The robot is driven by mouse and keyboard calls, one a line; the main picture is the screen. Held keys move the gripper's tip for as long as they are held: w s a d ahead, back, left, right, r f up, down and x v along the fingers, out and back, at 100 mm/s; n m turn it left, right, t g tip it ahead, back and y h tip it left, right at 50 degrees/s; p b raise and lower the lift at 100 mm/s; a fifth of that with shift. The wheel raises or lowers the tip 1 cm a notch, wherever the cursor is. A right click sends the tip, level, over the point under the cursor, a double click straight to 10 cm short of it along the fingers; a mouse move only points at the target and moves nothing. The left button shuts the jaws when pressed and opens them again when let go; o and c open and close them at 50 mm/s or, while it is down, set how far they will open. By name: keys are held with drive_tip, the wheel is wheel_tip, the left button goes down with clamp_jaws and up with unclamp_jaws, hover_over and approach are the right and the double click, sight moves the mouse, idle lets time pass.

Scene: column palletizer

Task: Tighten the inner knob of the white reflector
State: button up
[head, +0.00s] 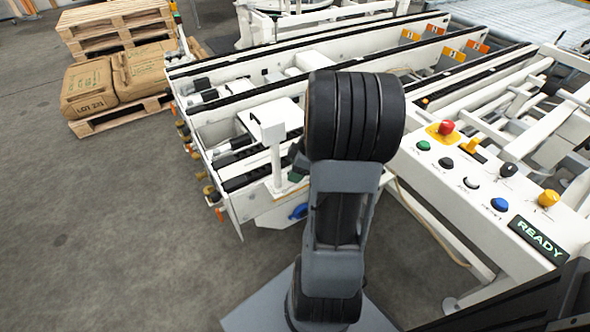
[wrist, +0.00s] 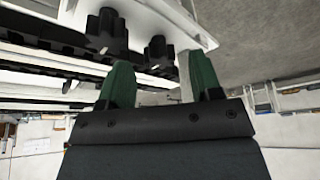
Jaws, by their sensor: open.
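A white reflector (head: 275,122) stands as a box-shaped head on a thin post at the near end of the conveyor frame. In the wrist view, two black lobed knobs stick out of a white plate (wrist: 185,20): a larger-looking left knob (wrist: 107,33) and a right knob (wrist: 157,50). I cannot tell which is the inner one. My gripper (wrist: 160,68) is open, with two green fingers pointing toward the plate. The right knob appears between the fingertips, apart from both; the left knob is outside the left finger. In the head view my arm hides most of the gripper.
The white conveyor rails (head: 235,80) run behind the reflector. A control panel (head: 480,185) with a red emergency button (head: 446,127) and a READY sign (head: 538,237) is at right. Sacks (head: 90,88) on pallets stand at back left. The floor (head: 100,220) at left is clear.

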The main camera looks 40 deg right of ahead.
drive_tip(key=p+v, duration=0.3)
drive_tip(key=v, duration=0.9)
drive_tip(key=shift+r, duration=0.2)
drive_tip(key=shift+s, duration=0.1)
